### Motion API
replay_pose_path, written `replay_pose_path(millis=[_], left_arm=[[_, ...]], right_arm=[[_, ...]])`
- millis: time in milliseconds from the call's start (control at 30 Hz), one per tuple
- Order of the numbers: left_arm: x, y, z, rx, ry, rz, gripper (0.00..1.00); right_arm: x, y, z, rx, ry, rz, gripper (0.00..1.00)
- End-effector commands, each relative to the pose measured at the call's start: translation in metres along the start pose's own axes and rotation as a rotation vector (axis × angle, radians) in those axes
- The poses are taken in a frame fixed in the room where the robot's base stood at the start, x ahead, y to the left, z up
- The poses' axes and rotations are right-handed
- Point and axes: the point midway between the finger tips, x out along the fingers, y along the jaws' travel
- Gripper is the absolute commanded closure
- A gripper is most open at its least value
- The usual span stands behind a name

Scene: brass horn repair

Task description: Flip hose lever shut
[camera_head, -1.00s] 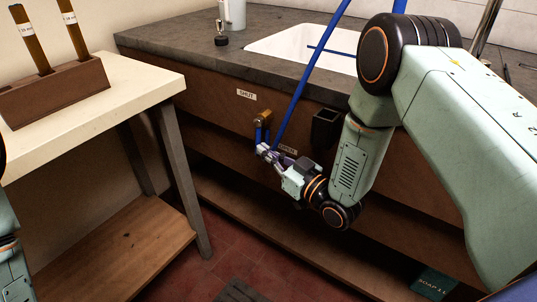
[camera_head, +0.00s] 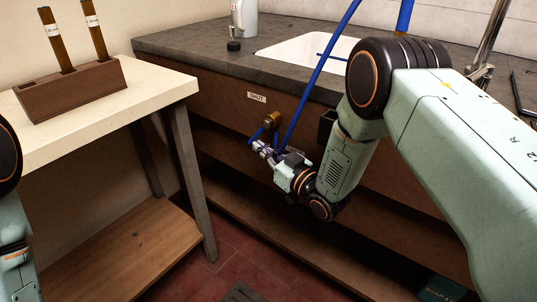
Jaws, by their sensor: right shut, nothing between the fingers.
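A brass valve (camera_head: 272,119) sits on the brown front of the sink cabinet. Its short blue lever (camera_head: 256,134) slants down and to the left. A white label reading SHUT (camera_head: 257,97) is up and left of the valve. A blue hose (camera_head: 310,85) rises from beside the valve over the counter edge. My right gripper (camera_head: 261,147) is shut and empty, with its fingertips just below the lever. I cannot tell whether they touch it. My left gripper is out of view; only part of that arm shows at the left edge.
A dark holder (camera_head: 326,124) is fixed to the cabinet front right of the valve, partly behind my right arm. A pale table (camera_head: 110,105) with a wooden rack (camera_head: 75,92) of brown tubes stands left. A white sink (camera_head: 300,52) is set in the grey counter.

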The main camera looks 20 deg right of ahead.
Motion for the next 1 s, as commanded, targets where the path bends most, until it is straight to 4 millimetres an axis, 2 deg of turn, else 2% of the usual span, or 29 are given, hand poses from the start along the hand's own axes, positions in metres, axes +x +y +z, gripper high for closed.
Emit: replay_pose_path(millis=[167, 667, 1000], left_arm=[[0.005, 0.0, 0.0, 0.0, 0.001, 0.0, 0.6], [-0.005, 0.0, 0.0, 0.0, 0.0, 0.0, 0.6], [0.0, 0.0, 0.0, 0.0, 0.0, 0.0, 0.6]], right_arm=[[0.011, -0.003, 0.001, 0.027, 0.135, -0.003, 1.0], [0.036, -0.008, -0.023, 0.025, 0.13, -0.001, 1.0], [0.046, -0.011, -0.032, 0.031, 0.162, -0.001, 1.0]])
